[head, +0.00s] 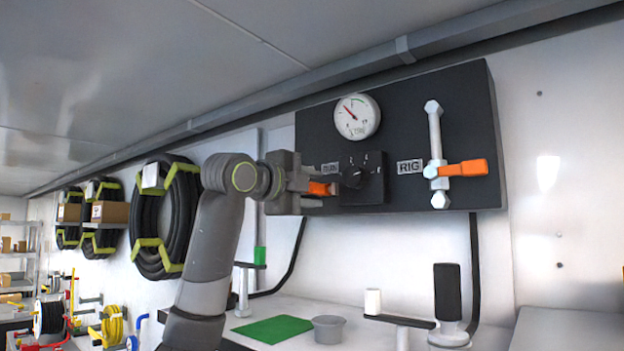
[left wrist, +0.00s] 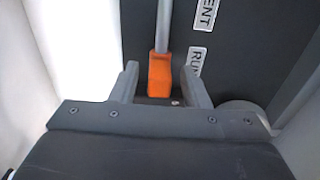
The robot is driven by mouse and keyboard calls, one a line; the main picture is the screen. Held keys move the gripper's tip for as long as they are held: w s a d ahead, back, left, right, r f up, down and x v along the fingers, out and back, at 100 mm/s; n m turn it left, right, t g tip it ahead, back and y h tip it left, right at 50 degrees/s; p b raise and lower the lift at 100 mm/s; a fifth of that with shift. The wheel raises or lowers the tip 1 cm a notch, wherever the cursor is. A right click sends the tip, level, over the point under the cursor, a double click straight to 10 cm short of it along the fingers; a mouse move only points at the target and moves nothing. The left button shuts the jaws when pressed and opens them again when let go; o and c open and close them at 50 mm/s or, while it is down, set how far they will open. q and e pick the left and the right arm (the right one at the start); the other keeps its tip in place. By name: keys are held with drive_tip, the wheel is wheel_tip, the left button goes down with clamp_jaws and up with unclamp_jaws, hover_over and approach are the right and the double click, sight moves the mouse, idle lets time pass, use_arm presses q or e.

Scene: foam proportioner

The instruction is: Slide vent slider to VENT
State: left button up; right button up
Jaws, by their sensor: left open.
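The vent slider has an orange handle, seen in the left wrist view (left wrist: 159,76) at the lower end of a grey rail (left wrist: 164,25). It sits beside the RUN label (left wrist: 196,62); the VENT label (left wrist: 205,14) is farther up along the rail. My left gripper (left wrist: 160,69) is open, with one finger on each side of the orange handle and small gaps visible. In the head view my left gripper (head: 312,187) is at the left side of the dark panel, with part of the orange handle (head: 321,188) showing. My right gripper is not in view.
The dark panel (head: 450,100) carries a round gauge (head: 357,117), a black selector knob (head: 358,176) and a second orange lever (head: 464,169) beside the RIG label (head: 409,167). Below, a bench holds a green mat (head: 273,329), a grey cup (head: 329,328) and a black-handled post (head: 448,295).

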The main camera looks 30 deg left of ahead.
use_arm(q)
drive_tip(key=shift+w, duration=0.35)
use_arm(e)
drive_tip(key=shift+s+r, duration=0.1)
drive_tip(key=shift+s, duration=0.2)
use_arm(q)
drive_tip(key=shift+s, duration=0.1)
clamp_jaws()
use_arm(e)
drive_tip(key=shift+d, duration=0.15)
